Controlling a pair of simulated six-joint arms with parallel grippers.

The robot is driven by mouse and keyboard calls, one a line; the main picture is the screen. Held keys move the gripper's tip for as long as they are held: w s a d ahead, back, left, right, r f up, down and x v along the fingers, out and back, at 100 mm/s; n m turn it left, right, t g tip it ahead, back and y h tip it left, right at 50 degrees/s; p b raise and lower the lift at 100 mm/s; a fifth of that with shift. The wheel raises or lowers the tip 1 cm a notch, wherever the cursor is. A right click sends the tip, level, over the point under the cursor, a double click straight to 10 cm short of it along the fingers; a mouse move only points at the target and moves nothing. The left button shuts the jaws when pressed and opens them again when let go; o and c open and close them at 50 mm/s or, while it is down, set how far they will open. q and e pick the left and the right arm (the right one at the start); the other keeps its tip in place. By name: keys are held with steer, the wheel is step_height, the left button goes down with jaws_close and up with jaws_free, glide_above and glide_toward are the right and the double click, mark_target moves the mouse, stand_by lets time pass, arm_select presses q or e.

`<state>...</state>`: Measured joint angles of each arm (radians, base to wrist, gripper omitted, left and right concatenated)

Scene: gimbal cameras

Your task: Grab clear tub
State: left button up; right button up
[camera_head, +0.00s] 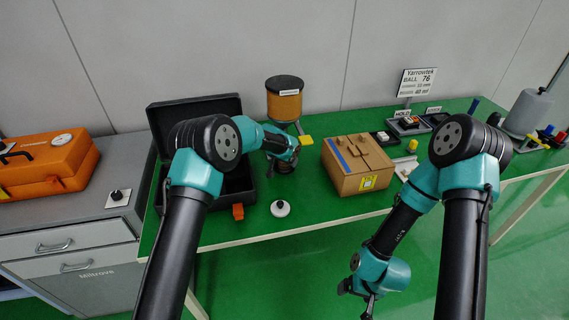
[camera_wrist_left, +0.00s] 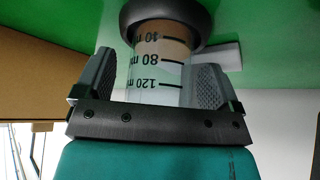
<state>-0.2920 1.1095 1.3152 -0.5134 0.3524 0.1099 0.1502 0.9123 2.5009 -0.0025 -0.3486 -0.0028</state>
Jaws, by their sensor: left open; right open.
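The clear tub (camera_wrist_left: 160,65) shows in the left wrist view as a see-through cylinder with dark volume marks, standing in a dark round foot (camera_wrist_left: 168,15) on the green table. My left gripper (camera_wrist_left: 152,82) is open, with one finger on each side of the tub. I cannot tell whether either finger touches it. In the head view my left gripper (camera_head: 283,150) is over the table between the black case and the cardboard box, and mostly hides the tub. My right gripper (camera_head: 362,291) is open and empty, hanging low in front of the table's front edge.
An open black case (camera_head: 200,105) stands left of the tub and a cardboard box (camera_head: 352,172) right of it. An orange jar (camera_head: 285,104) with a black lid stands behind.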

arm_select(q)
steer(key=shift+c, duration=0.2)
steer(key=c, duration=1.2)
steer(key=shift+r, duration=0.1)
steer(key=shift+r, duration=0.65)
steer(key=shift+s+r, duration=0.1)
steer(key=shift+s, duration=0.05)
steer(key=s+d, duration=0.3)
steer(key=s, duration=1.2)
steer(key=s+d, duration=0.4)
steer(key=s, duration=1.2)
steer(key=shift+d, duration=0.1)
